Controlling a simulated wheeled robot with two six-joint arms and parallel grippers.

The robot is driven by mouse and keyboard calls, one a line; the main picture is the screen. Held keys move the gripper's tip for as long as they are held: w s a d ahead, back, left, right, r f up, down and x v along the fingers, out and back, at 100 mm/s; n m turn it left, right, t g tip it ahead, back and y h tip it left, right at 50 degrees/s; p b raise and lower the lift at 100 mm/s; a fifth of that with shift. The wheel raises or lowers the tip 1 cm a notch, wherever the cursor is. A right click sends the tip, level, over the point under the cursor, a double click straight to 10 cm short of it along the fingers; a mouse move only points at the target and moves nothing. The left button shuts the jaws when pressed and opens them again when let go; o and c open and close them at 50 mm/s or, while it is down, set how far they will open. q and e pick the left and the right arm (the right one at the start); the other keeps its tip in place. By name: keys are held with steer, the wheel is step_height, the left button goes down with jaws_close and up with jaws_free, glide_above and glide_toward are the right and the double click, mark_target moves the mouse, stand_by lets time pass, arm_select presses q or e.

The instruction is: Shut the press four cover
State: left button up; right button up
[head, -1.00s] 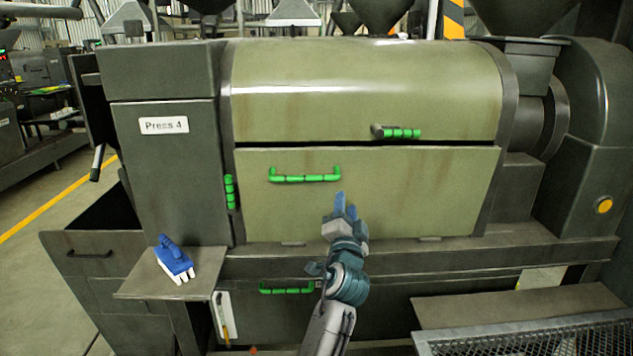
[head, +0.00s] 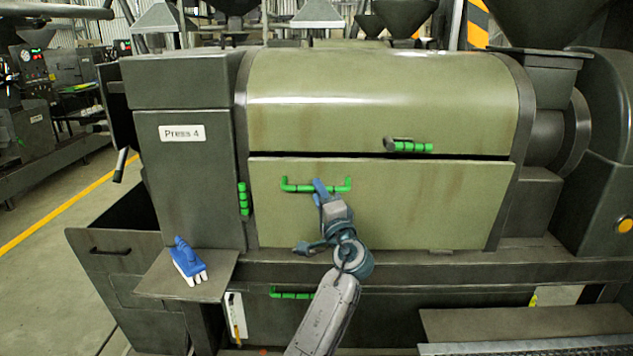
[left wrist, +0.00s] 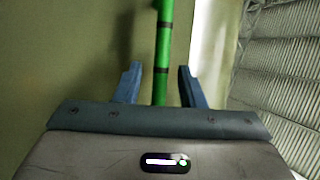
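Press four carries a white "Press 4" label (head: 182,133). Its olive-green lower cover (head: 430,205) stands slightly out at the top, with a dark gap along its upper edge. A green bar handle (head: 295,187) is on this cover. My left gripper (head: 319,188) is at the handle, hiding part of its middle. In the left wrist view, my left gripper (left wrist: 160,85) is open, with the green handle bar (left wrist: 162,55) running between its blue fingers. I cannot tell whether they touch it. My right gripper is not in view.
Above is the rounded upper cover (head: 380,95) with a green-gripped latch (head: 412,147). Another green grip (head: 243,198) is at the left. A lower green handle (head: 292,295) sits beneath the ledge.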

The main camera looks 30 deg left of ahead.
mark_target(315, 176)
arm_select(q)
steer(key=shift+x, duration=1.25)
jaws_close()
steer(key=shift+w+a+r+m+h+p, duration=0.15)
steer(key=shift+w+a+r+h+p, duration=0.2)
steer(key=shift+w+p, duration=0.3)
steer(key=shift+w+a+r+m+h+p, duration=0.15)
steer(key=shift+w+a+r+h+p, duration=0.15)
steer(key=shift+w+p, duration=0.35)
steer(key=shift+w+a+f+g, duration=0.1)
steer(key=shift+a+g, duration=0.05)
steer(key=shift+g, duration=0.15)
